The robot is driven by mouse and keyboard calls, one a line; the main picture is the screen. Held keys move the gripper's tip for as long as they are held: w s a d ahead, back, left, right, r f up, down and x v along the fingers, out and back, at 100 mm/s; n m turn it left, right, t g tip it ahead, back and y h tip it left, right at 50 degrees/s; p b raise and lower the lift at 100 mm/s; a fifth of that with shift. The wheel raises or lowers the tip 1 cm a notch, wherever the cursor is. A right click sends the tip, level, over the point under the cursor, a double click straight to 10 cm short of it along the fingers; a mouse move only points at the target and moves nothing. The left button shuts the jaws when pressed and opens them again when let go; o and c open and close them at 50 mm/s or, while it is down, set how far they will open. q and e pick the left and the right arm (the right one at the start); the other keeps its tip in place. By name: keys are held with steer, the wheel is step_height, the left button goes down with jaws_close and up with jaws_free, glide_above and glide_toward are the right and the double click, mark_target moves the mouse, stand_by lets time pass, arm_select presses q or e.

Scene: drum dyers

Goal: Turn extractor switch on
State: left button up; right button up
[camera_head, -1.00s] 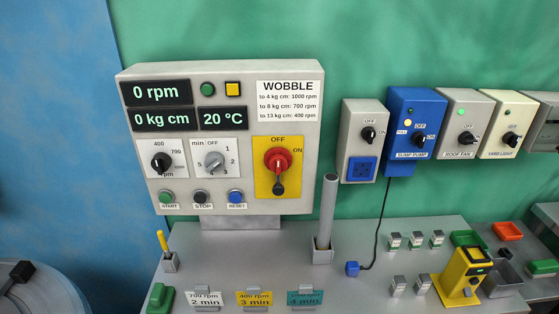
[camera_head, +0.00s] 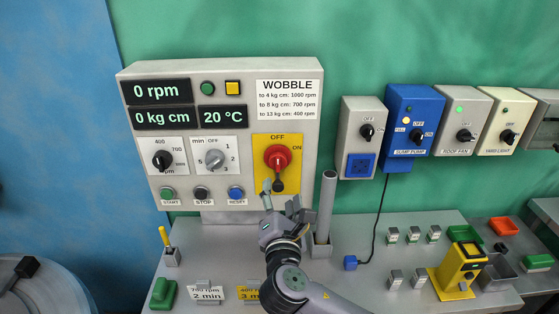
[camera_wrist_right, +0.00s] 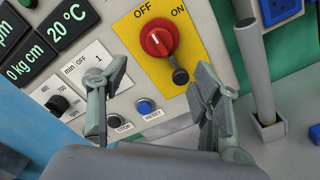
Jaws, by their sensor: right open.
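A large red rotary switch (camera_head: 278,157) with a dark lever sits on a yellow plate (camera_head: 258,180) marked OFF at the top and ON at the right. Its lever points down. No label reading "extractor" is legible. The switch also shows in the right wrist view (camera_wrist_right: 158,42), between and beyond my fingertips. My right gripper (camera_head: 281,197) is open and empty, just below the switch's lever and apart from it as far as I can see. In the wrist view its fingers (camera_wrist_right: 162,85) are spread wide. My left gripper is not in view.
The grey control panel (camera_head: 222,75) holds displays reading 0 rpm and 0 kg cm, smaller knobs and buttons. A grey upright tube (camera_head: 327,205) stands close right of my gripper. Wall switch boxes, including a blue one (camera_head: 414,105), hang at right. The yellow device (camera_head: 462,265) stands on the bench.

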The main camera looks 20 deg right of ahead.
mark_target(279, 165)
steer(key=p+x, duration=0.3)
steer(key=x, duration=1)
steer(key=shift+f, duration=0.1)
steer(key=shift+c, duration=0.5)
steer(key=c, duration=1.1)
